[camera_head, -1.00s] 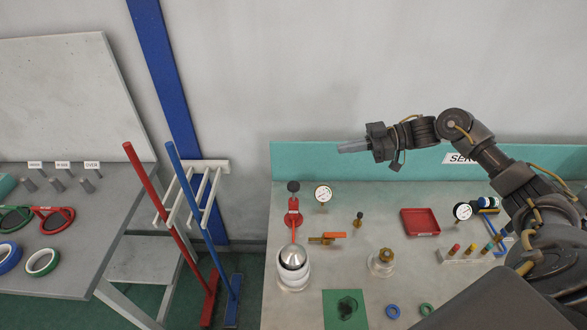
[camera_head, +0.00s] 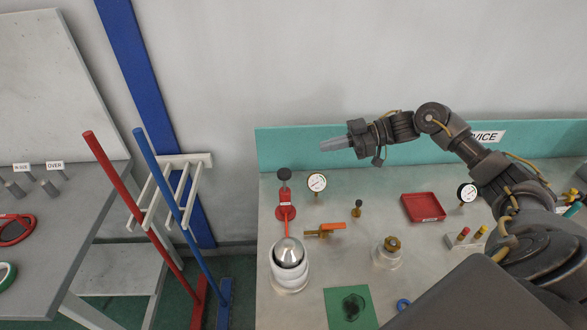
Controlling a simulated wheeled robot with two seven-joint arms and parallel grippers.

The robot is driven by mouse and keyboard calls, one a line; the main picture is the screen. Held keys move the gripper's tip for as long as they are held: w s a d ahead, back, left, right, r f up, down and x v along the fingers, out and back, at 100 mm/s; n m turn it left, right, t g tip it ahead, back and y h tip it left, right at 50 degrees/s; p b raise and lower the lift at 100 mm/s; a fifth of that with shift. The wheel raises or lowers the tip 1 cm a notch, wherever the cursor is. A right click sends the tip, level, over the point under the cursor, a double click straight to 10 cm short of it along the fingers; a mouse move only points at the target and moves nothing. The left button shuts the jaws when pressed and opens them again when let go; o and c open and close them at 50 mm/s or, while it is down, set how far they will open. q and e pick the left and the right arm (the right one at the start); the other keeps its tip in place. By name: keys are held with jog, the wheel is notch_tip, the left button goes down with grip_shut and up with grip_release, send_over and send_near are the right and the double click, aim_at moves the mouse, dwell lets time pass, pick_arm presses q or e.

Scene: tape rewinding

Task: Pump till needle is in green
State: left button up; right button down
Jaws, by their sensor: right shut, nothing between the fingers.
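A red hand pump with a dark knob (camera_head: 284,174) stands at the left back of the grey service bench (camera_head: 345,235). Its red lever or line runs down to a silver dome on a white cylinder (camera_head: 289,271). A white round gauge (camera_head: 317,183) stands just right of the pump; its needle is too small to read. A second gauge (camera_head: 467,193) stands farther right. My right gripper (camera_head: 335,143) is shut and empty. It points left, above the back of the bench, up and right of the first gauge, and touches nothing. My left gripper is not in view.
An orange-handled brass valve (camera_head: 325,230), a small brass knob (camera_head: 357,208), a brass-topped fitting (camera_head: 389,251), a red tray (camera_head: 423,207) and a green mat (camera_head: 350,309) occupy the bench. Red (camera_head: 140,213) and blue (camera_head: 180,213) poles lean at a white rack on the left.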

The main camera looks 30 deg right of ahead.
jog(key=p, duration=0.5)
send_over(284, 181)
jog(key=d, duration=0.3)
notch_tip(284, 181, down, 2)
jog(key=shift+w+d+f+p, duration=0.2)
jog(key=shift+f+p, duration=0.1)
jog(key=shift+f, duration=0.8)
jog(key=shift+w+d+f+p, duration=0.15)
jog(key=shift+f+p, duration=0.15)
jog(key=shift+f, duration=0.75)
jog(key=shift+a, duration=0.1)
notch_tip(284, 181, down, 5)
jog(key=b, duration=0.3)
jog(key=shift+s+r+b, duration=0.1)
jog(key=shift+b, duration=0.25)
